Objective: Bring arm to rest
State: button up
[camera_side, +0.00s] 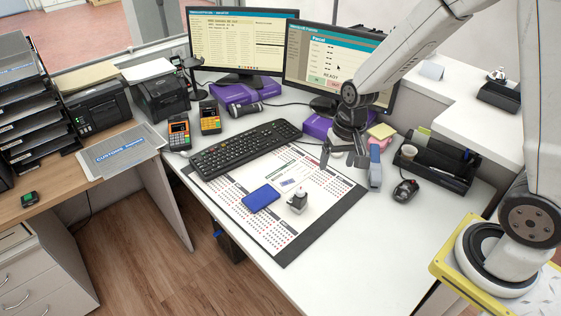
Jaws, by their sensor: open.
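How far the fingertips are above the counter is hard to tell.
A blue pad (261,198) and a small stamp-like object (298,201) are on the mat. A keyboard (245,148), two monitors (242,42), a black mouse (405,190) and an organiser tray (437,165) surround my gripper. Sticky notes (381,132) are close behind it.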

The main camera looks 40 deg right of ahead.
jog(key=s+r+n+t, duration=0.1)
jog(key=s+r+n, duration=0.2)
jog(key=s+n, duration=0.2)
jog(key=shift+s+a+h, duration=0.4)
jog(key=shift+s+a, duration=0.05)
jog(key=shift+s, duration=0.95)
